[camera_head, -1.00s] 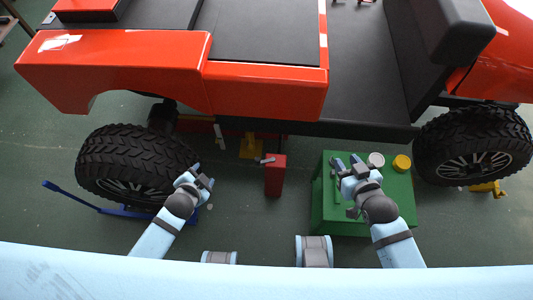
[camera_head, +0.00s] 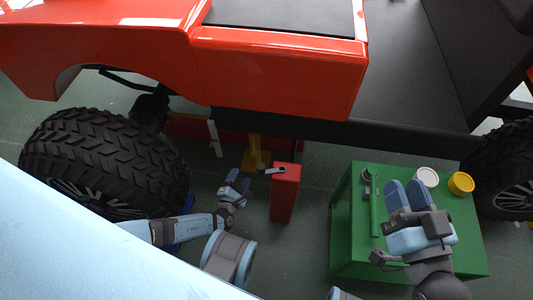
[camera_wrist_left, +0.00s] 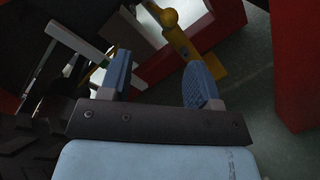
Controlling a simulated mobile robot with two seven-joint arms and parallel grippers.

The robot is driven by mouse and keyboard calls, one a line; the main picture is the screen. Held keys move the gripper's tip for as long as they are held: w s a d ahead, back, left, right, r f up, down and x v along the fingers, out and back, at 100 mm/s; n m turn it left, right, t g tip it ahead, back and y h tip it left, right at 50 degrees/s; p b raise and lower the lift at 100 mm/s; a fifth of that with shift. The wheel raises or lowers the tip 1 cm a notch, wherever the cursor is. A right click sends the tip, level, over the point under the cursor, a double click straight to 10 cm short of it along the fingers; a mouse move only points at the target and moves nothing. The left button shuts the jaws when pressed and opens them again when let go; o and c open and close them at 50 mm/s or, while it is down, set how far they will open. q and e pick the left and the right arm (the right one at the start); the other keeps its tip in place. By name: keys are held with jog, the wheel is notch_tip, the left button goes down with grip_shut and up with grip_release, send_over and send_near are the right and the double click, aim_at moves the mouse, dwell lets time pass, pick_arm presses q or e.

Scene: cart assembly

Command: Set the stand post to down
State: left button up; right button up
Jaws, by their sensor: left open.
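The yellow stand (camera_head: 255,155) is under the red cart, behind a red box-shaped post with a grey lever on top. Its yellow post with a rounded knob also shows in the left wrist view (camera_wrist_left: 181,42). My left gripper (camera_head: 236,184) is open and empty, low between the left tire and the red post, just in front of the stand. In the left wrist view its blue fingertips (camera_wrist_left: 158,82) are apart, with the yellow stand beyond them, not touching. My right gripper (camera_head: 407,196) is open above the green table (camera_head: 345,235). The stand's lower part is partly hidden.
The red post (camera_head: 285,195) stands right of my left gripper. A large black tire (camera_head: 105,165) is to its left, with a blue jack partly hidden below. White and yellow cans (camera_head: 461,183) and a green tool sit on the green table. Red cart bodywork overhangs.

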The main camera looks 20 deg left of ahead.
aim_at(253, 154)
pick_arm(q)
jog(key=w+b, duration=0.1)
jog(key=w, duration=0.3)
jog(key=w+f+m+b, duration=0.1)
jog(key=w+b, duration=0.1)
jog(key=w, duration=0.3)
jog(key=w+m+b, duration=0.1)
jog(key=w, duration=0.3)
jog(key=shift+w+a+f+h, duration=0.15)
jog(key=shift+f+h, duration=0.05)
jog(key=shift+h, duration=0.2)
jog(key=shift+w+r+b, duration=0.1)
jog(key=shift+w+b, duration=0.2)
jog(key=shift+w, duration=0.2)
pick_arm(e)
jog(key=shift+n+g, duration=0.5)
jog(key=shift+g, duration=0.3)
jog(key=shift+w+a+f, duration=0.1)
jog(key=shift+f, duration=2.65)
